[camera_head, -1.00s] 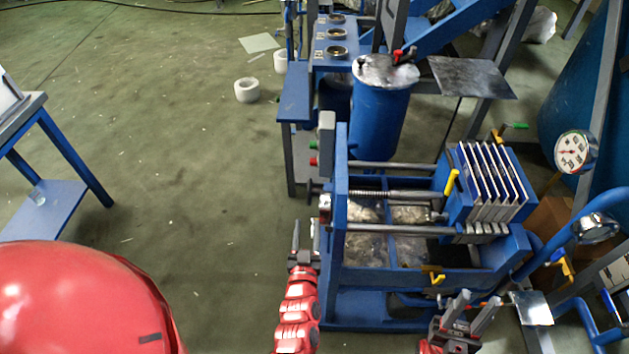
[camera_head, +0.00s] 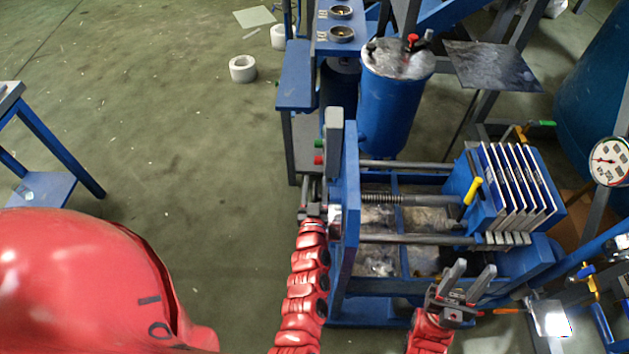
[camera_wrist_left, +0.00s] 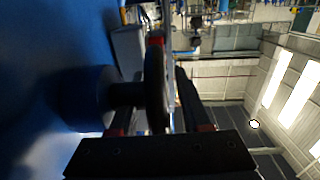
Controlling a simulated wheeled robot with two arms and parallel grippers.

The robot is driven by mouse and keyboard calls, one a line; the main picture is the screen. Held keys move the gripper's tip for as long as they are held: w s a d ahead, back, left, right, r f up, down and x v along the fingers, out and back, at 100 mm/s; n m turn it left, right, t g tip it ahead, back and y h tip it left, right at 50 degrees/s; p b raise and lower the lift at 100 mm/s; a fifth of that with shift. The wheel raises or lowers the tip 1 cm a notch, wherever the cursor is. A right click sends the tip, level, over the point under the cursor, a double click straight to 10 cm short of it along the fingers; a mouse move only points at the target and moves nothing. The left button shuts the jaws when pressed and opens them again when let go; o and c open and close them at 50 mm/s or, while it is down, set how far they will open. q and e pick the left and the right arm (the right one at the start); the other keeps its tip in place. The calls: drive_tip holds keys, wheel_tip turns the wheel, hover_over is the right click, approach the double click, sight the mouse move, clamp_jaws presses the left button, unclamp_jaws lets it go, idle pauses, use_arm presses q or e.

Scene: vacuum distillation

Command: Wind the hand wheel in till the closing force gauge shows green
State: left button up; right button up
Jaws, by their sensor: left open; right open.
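The filter press has a blue end plate (camera_head: 345,210), a threaded spindle (camera_head: 405,199) and a stack of white-edged plates (camera_head: 515,185). The dark hand wheel (camera_wrist_left: 155,88) is edge-on in the left wrist view, between the spread fingers of my open left gripper (camera_wrist_left: 158,100). In the head view my left gripper (camera_head: 313,190) is at the end plate's outer side and mostly hides the wheel. A small pale round part (camera_head: 335,221) on the plate shows no readable face. My right gripper (camera_head: 472,270) is open and empty before the press.
A white dial gauge (camera_head: 609,161) with a red needle stands at the right; its link to the closing force is unclear. A yellow handle (camera_head: 473,190) rises beside the plates. Blue pipes and valves crowd the lower right.

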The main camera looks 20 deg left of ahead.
use_arm(q)
drive_tip(key=shift+s, duration=0.1)
drive_tip(key=shift+c, duration=0.3)
clamp_jaws()
drive_tip(key=t+b, duration=0.2)
drive_tip(key=b, duration=0.2)
drive_tip(key=shift+f+y+b, duration=0.1)
drive_tip(key=shift+y+b, duration=0.2)
drive_tip(key=shift+s+r+t, duration=0.15)
drive_tip(key=shift+r+t, duration=0.15)
drive_tip(key=shift+r, duration=0.15)
drive_tip(key=shift+o, duration=0.3)
unclamp_jaws()
